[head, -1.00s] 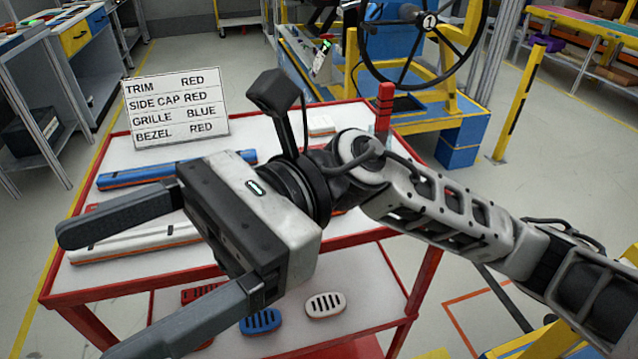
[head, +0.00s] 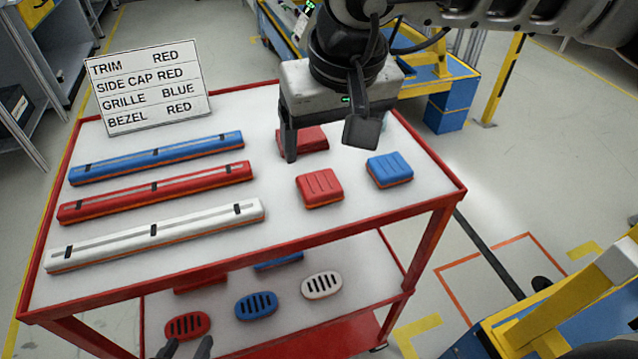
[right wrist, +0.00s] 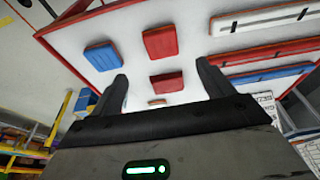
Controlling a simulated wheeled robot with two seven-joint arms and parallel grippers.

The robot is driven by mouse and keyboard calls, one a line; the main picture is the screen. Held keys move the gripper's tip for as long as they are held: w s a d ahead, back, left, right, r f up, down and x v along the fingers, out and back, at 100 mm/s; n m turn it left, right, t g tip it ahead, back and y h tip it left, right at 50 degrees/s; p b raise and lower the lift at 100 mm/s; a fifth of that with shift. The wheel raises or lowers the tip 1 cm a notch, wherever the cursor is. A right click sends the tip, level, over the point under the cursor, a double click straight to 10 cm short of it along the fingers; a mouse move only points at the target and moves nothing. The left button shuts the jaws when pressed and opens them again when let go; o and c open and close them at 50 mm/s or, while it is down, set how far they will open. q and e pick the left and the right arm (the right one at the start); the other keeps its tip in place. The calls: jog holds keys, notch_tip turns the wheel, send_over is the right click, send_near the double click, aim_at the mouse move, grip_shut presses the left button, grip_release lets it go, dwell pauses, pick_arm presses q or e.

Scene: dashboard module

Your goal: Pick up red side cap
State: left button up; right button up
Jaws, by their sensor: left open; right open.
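A red ridged block (head: 320,187), seemingly the red side cap, lies on the cart's white top, right of the long strips. It also shows in the right wrist view (right wrist: 160,42). A second red block (head: 302,138) lies behind it, partly hidden by my right gripper. It shows between the fingers in the right wrist view (right wrist: 167,83). My right gripper (head: 330,145) is open and empty above the back of the top, pointing down. My left gripper (head: 138,342) is open at the bottom left edge, mostly out of frame.
A blue ridged block (head: 390,169) lies right of the nearer red block. Blue (head: 157,158), red (head: 157,191) and white (head: 155,236) strips lie at left. A sign (head: 148,87) stands behind them. Red, blue and white grilles are on the lower shelf.

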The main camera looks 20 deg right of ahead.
aim_at(320, 183)
jog(key=x, duration=1)
jog(key=shift+s+a+p, duration=0.1)
jog(key=shift+a+p, duration=0.1)
jog(key=shift+p, duration=0.2)
jog(key=c, duration=1.1)
